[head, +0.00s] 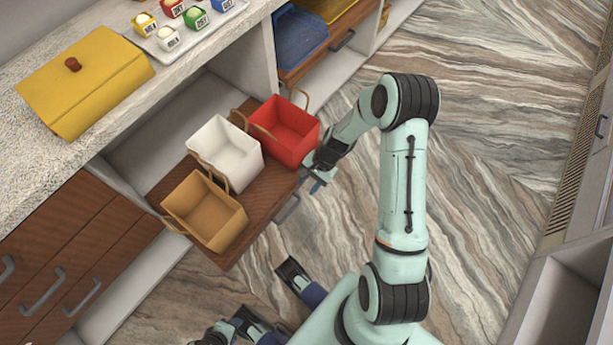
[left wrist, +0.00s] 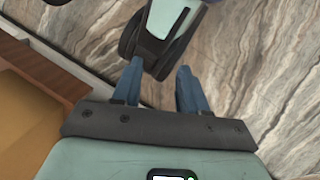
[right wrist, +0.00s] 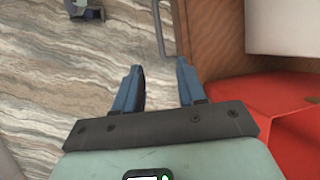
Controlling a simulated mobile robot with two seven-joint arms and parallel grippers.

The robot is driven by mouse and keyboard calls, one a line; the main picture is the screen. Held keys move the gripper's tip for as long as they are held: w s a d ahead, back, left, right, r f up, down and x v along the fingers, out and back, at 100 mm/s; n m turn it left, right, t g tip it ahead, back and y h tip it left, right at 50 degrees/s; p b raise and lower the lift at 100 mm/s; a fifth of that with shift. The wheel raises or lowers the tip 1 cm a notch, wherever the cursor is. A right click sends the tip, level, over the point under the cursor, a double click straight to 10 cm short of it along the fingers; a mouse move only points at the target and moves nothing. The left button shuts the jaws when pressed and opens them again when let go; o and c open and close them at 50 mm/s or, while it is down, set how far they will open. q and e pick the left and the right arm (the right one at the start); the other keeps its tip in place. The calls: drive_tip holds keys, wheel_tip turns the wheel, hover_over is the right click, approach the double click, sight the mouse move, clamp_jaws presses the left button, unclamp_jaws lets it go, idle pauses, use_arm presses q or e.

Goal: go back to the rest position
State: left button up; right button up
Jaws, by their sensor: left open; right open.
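My right gripper (head: 316,180) is open beside the front right end of the pulled-out drawer, close to the red box (head: 288,130). In the right wrist view its blue fingers (right wrist: 159,68) stand apart with nothing between them. The red box shows there at the right (right wrist: 285,115), beside the fingers. My left gripper (left wrist: 159,72) is open and empty over the floor in the left wrist view, with the drawer at the left. In the head view the left arm is mostly hidden at the bottom edge.
The open drawer (head: 268,205) holds the red box, a white box (head: 225,150) and a tan box (head: 205,210). A yellow lidded box (head: 85,80) and a tray (head: 190,48) of small sweet cups stand on the counter (head: 25,165). The floor (head: 490,130) at right is clear.

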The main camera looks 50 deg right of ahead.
idle(0.4)
use_arm(q)
wheel_tip(320, 180, up, 15)
drive_tip(key=s+d+g+p, duration=0.1)
drive_tip(key=s+p, duration=0.1)
drive_tip(key=p, duration=1.3)
drive_tip(key=shift+s+g, duration=0.15)
drive_tip(key=shift+g, duration=0.15)
use_arm(e)
drive_tip(key=s+a+r+n+g, duration=0.1)
drive_tip(key=s+a+r+n, duration=0.1)
drive_tip(key=s+a+n, duration=0.4)
drive_tip(key=s+a+r+n+g+h, duration=0.1)
drive_tip(key=s+a+n, duration=0.5)
drive_tip(key=a, duration=0.8)
drive_tip(key=shift+s+r+n+g, duration=0.3)
drive_tip(key=shift+s+r, duration=0.45)
drive_tip(key=shift+s, duration=0.45)
